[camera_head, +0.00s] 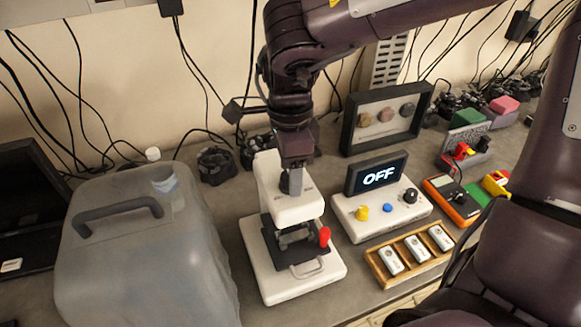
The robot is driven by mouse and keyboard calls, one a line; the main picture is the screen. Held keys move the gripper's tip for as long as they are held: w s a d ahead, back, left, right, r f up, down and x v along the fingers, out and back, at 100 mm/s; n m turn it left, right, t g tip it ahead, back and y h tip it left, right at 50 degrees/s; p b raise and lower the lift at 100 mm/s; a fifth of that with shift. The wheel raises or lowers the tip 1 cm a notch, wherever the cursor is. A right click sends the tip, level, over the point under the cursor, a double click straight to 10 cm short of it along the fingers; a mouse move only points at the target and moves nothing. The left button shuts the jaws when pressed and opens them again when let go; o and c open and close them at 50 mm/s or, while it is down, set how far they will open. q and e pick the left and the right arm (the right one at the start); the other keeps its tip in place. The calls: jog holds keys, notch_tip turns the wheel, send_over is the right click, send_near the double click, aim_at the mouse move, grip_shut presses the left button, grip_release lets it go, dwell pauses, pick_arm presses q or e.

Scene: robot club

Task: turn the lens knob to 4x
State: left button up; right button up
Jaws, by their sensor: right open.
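The white microscope-like device (299,213) stands on the grey bench, with a dark stage and a red knob (324,236) on its right side. Beside it, a white console (388,220) has a screen (378,176) reading "OFF", a yellow knob (361,212), a blue button (387,208) and a black knob (410,195). I cannot read a 4x mark or tell which knob is the lens knob. My right gripper (294,178) points down over the microscope head, open; contact cannot be told. My left gripper is not in view.
A large translucent jug (140,255) stands close on the left. A wooden tray (410,254) with three small pale blocks lies in front of the console. A dark display frame (387,116) stands behind. An orange meter (451,200) is at right. Cables hang along the wall.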

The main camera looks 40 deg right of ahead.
notch_tip(320, 180, up, 8)
jog(key=shift+w+f+b, duration=0.1)
jog(key=shift+b, duration=0.2)
